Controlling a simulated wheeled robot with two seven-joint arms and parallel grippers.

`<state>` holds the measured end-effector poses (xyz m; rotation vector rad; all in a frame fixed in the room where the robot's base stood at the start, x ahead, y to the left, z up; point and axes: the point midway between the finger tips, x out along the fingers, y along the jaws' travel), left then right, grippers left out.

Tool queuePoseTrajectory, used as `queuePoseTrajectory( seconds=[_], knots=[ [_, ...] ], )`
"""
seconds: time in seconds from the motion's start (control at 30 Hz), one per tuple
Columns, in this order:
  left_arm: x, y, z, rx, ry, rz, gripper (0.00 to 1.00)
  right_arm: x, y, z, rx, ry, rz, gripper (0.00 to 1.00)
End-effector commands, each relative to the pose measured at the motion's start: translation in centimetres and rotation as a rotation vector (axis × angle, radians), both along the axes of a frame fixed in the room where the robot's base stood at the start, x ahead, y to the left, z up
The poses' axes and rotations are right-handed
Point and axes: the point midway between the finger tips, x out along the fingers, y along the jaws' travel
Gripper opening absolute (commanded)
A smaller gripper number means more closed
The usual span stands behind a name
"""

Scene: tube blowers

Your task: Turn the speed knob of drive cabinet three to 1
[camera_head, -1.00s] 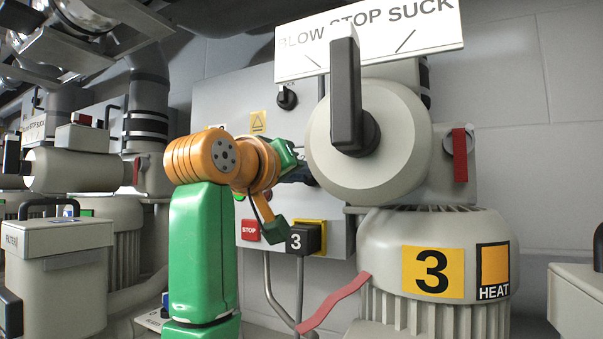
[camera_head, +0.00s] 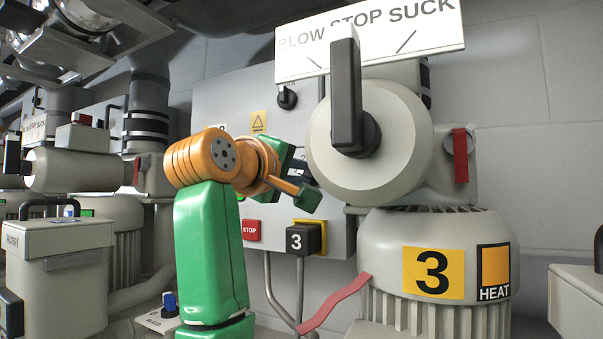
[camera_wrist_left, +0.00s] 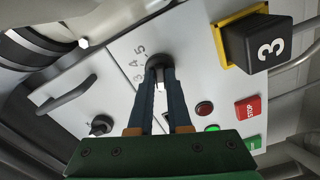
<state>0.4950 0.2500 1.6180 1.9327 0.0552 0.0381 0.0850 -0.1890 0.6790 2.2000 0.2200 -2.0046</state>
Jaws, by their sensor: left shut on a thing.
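The drive cabinet (camera_head: 215,95) is a grey panel behind my left arm, with a black plug marked 3 (camera_head: 297,239) low on its front. The black round speed knob (camera_wrist_left: 157,61) shows in the left wrist view, with printed 3, 4 and 5 beside it. My left gripper (camera_wrist_left: 160,78) is shut on this knob, one dark finger on each side. The fingers hide part of the knob, and I cannot tell which number it points to. In the head view my left gripper (camera_head: 301,171) is at the panel, and the knob is hidden. My right gripper is not in view.
The big blower valve (camera_head: 395,145) with its black handle stands close to the right of my left gripper. A red STOP button (camera_head: 252,230) is just below it. Another black knob (camera_wrist_left: 100,125) and a curved handle (camera_wrist_left: 66,96) are on the panel.

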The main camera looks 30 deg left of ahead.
Motion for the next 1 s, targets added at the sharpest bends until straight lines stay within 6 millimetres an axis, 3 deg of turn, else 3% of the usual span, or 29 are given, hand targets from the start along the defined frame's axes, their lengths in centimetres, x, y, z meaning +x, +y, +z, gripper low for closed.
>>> queuePoseTrajectory(
  seconds=[0.57,0.6,0.7,1.0],
  knots=[
    [-0.11,0.04,0.32,-0.029,-0.012,0.001,0.0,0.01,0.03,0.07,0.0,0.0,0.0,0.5],
    [-0.11,0.04,0.32,-0.029,-0.012,0.001,0.24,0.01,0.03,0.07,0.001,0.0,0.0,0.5],
    [-0.08,0.04,0.25,-0.029,-0.01,0.001,0.46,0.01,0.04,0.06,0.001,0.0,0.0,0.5],
    [-0.37,0.0,-0.08,-0.029,-0.006,0.0,0.46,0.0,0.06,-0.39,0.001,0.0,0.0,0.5]
  ],
)
